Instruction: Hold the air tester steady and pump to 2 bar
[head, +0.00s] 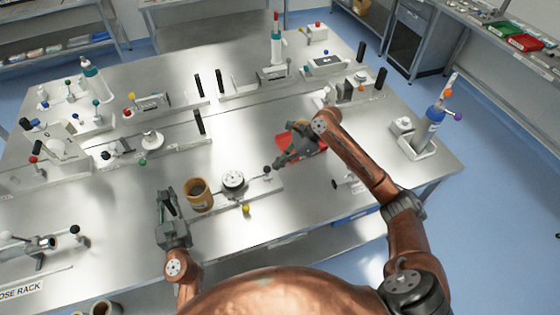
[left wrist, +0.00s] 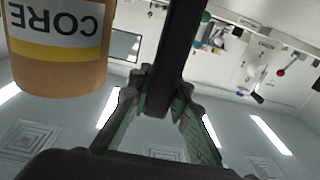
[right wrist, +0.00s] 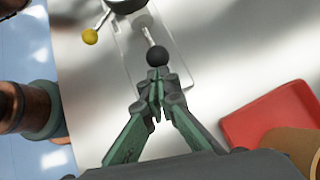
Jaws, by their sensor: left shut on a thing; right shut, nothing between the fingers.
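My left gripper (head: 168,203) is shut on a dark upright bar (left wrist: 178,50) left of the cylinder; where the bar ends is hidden. A black ball knob (right wrist: 157,56) on a thin rod sits at the plate's right end. My right gripper (right wrist: 157,97) is shut and empty, its tips just short of that knob; whether they touch is unclear.
A red tray (right wrist: 270,115) lies beside my right gripper, partly under its arm. Other fixtures with black posts (head: 198,85) stand at the back of the table. Bare table lies in front of the tester.

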